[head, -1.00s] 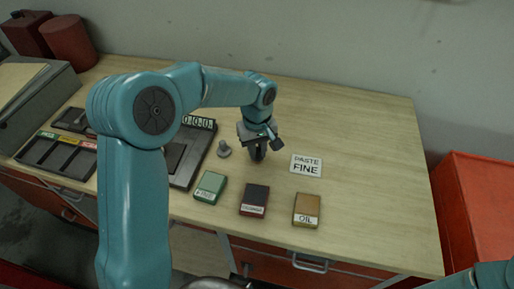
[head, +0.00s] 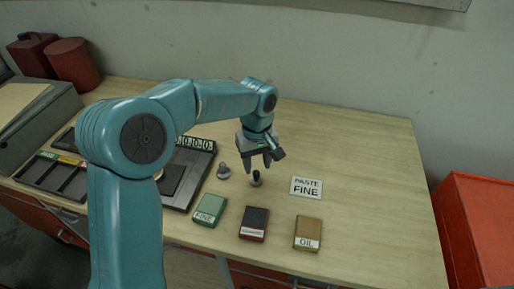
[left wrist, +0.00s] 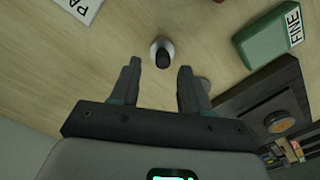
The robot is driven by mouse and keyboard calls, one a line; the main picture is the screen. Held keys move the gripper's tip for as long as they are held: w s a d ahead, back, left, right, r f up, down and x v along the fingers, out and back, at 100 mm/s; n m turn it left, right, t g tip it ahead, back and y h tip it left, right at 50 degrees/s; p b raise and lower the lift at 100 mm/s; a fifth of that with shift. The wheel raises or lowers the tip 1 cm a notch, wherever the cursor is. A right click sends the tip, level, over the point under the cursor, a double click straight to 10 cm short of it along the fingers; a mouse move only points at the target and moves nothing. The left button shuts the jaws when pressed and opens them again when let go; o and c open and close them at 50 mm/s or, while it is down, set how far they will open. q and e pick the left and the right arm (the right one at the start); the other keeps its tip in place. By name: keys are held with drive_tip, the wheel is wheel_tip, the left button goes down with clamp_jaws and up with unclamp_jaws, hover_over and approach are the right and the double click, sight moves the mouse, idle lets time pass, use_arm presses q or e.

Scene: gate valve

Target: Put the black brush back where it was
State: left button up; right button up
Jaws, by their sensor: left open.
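The black brush (head: 256,178) stands upright on the bench, a small dark-topped piece with a pale grey base. It also shows in the left wrist view (left wrist: 162,54), just beyond the fingertips. My left gripper (head: 259,166) is open and empty just above it, pointing down. In the left wrist view the two fingers (left wrist: 159,68) are spread apart with nothing between them. A similar grey piece (head: 223,171) stands just left of the brush; in the left wrist view it is mostly hidden behind a finger. My right gripper is out of view.
Green (head: 210,209), dark red (head: 254,224) and tan OIL (head: 307,234) boxes line the front. A PASTE FINE card (head: 306,187) lies right of the brush. A dark device (head: 188,180) with a number display stands left. The bench's right side is clear.

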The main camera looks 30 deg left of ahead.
sight(256, 172)
use_arm(q)
wheel_tip(256, 172, up, 8)
idle(0.5)
drive_tip(key=shift+s, duration=0.2)
